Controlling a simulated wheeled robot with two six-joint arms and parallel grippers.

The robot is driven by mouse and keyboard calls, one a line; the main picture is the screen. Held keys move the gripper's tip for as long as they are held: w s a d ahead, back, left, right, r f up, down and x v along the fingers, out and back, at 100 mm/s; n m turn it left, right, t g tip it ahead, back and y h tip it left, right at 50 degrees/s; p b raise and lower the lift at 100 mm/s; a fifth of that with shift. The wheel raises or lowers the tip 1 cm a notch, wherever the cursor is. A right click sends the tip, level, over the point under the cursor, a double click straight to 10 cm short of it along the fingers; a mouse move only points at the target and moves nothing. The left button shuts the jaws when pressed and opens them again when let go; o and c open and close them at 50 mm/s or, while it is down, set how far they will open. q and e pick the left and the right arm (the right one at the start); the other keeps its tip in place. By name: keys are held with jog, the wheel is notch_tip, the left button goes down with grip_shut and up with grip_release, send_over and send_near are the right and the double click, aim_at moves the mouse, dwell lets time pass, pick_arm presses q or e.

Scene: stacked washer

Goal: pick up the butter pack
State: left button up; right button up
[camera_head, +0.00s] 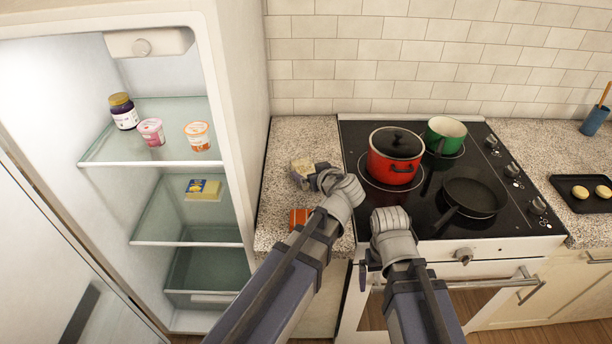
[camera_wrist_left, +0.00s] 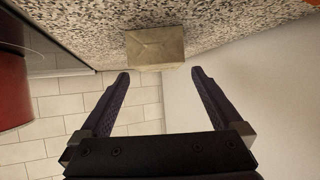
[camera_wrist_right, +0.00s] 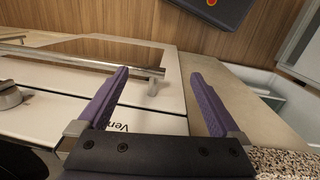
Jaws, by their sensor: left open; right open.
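A pale beige block, which looks like the butter pack (camera_head: 301,167), lies on the speckled counter left of the stove. It also shows in the left wrist view (camera_wrist_left: 155,47), ahead of the fingertips and roughly centred between them. My left gripper (camera_head: 312,180) is open and close to the block, partly covering it in the head view. I cannot tell whether they touch. A yellow pack with a blue label (camera_head: 203,188) lies on the middle fridge shelf. My right gripper (camera_wrist_right: 157,72) is open and empty in front of the oven, pointing down; its fingers are mostly hidden in the head view.
The stove (camera_head: 420,215) holds a red lidded pot (camera_head: 394,160), a green pot (camera_head: 444,137) and a black pan (camera_head: 474,194). An orange-labelled item (camera_head: 299,217) is on the counter beside my left arm. The open fridge (camera_head: 150,163) holds a jar and two cups.

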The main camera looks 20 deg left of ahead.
aim_at(306, 168)
pick_arm(q)
jog(key=b+x, duration=0.1)
jog(key=x, duration=0.2)
jog(key=shift+w+f, duration=0.1)
jog(key=shift+w, duration=0.05)
jog(key=shift+c, duration=0.7)
jog(key=c, duration=1.4)
notch_tip(306, 168, up, 10)
jog(key=p, duration=1)
